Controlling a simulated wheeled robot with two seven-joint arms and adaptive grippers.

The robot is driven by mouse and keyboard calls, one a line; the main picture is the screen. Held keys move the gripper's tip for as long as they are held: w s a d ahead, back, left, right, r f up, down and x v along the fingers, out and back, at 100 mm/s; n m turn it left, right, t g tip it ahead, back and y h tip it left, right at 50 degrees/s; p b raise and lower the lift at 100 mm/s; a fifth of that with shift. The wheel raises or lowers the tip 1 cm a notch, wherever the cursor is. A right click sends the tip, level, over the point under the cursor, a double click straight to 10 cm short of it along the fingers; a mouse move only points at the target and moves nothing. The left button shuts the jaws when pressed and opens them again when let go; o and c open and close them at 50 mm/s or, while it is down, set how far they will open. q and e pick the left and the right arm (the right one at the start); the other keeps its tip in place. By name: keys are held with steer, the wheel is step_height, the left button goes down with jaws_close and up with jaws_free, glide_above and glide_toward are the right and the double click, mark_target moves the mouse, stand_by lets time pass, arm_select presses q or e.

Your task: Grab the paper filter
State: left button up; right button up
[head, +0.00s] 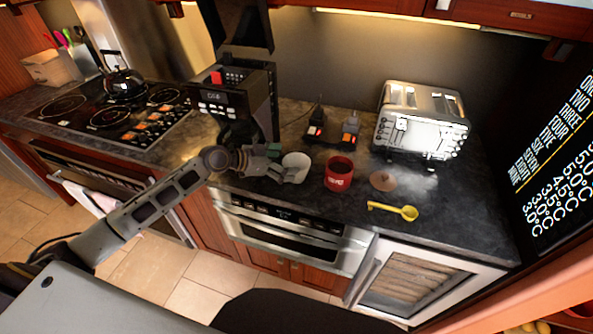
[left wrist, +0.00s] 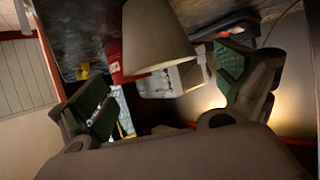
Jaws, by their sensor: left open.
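The paper filter (head: 296,166) is a pale, cup-shaped piece on the dark counter, left of a red canister (head: 338,174). My left gripper (head: 279,163) is open at the filter's left side in the head view and covers part of it. In the left wrist view the filter (left wrist: 155,40) shows large and tapered, ahead of and between the spread green-padded fingers (left wrist: 165,88). I cannot tell whether a finger touches it. My right gripper is not in view.
A black coffee maker (head: 238,95) stands behind my left gripper. Two small red-lit devices (head: 316,125) are behind the filter. A brown disc (head: 383,181), a yellow scoop (head: 395,209) and a toaster (head: 420,125) are to the right. A microwave drawer (head: 290,240) is below the counter.

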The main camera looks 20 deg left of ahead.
mark_target(306, 163)
arm_select(q)
steer(key=shift+p+x, duration=0.55)
steer(key=shift+x, duration=1.8)
steer(key=shift+f, duration=0.1)
steer(key=c, duration=0.7)
